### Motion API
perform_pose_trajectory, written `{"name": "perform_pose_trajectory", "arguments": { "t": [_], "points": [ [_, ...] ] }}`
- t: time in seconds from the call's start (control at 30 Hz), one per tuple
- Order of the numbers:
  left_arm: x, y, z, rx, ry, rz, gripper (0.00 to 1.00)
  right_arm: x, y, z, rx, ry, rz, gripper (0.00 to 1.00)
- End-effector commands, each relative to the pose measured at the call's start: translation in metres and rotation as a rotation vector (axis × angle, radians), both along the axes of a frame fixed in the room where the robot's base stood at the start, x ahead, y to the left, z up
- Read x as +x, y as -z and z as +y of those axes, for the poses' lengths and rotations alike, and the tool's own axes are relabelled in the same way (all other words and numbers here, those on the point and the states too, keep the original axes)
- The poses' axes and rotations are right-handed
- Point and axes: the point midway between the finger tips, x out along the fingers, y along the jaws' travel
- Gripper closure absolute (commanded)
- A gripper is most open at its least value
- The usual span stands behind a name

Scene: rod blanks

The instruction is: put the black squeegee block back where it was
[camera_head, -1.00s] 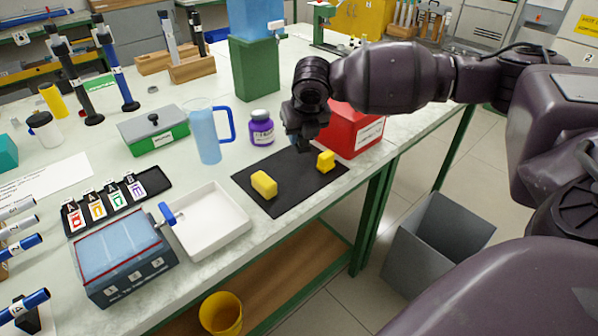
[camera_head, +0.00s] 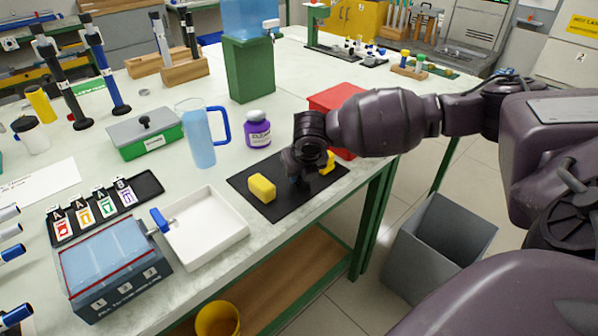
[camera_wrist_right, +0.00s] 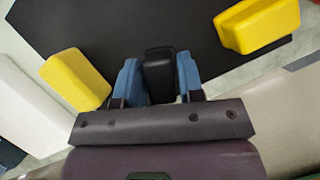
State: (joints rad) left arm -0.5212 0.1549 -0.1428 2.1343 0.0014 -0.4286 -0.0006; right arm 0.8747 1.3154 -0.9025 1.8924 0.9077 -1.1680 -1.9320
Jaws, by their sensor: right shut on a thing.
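The black squeegee block (camera_wrist_right: 160,72) is between the blue fingers of my right gripper (camera_wrist_right: 161,78) in the right wrist view. My right gripper (camera_head: 300,180) is shut on it, low over the black mat (camera_head: 283,212) between two yellow blocks. In the head view the arm hides the black block. One yellow block (camera_head: 262,188) lies on the mat to the left; it also shows in the wrist view (camera_wrist_right: 75,80). The other yellow block (camera_head: 329,163) is on the right, partly hidden by the gripper. Whether the black block touches the mat I cannot tell. My left gripper is not in view.
A white tray (camera_head: 206,228) stands left of the mat. A purple-labelled jar (camera_head: 257,131) and a blue jug (camera_head: 199,137) stand behind it. A red box (camera_head: 337,96) is behind the arm. The table's front edge runs close to the mat.

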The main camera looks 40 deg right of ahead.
Motion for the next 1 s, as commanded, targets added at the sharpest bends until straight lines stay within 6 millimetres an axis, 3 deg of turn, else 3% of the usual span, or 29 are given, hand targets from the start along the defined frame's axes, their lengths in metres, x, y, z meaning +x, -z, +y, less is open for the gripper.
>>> {"name": "perform_pose_trajectory", "arguments": {
  "t": [0.27, 0.3, 0.47, 0.8, 1.0],
  "points": [
    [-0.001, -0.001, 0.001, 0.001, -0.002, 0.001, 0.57, 0.0, 0.001, 0.0, 0.001, 0.0, -0.001, 0.87],
    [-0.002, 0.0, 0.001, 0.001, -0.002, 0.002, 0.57, 0.0, 0.001, 0.0, 0.001, 0.0, -0.001, 0.63],
    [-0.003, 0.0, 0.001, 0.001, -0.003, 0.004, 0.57, 0.0, 0.001, 0.0, 0.001, 0.0, -0.001, 0.39],
    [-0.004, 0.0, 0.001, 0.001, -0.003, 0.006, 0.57, 0.0, -0.003, 0.0, 0.0, 0.0, -0.003, 0.39],
    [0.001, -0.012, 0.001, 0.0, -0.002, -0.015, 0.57, -0.008, -0.03, 0.003, 0.001, -0.002, -0.009, 0.39]
  ]
}}
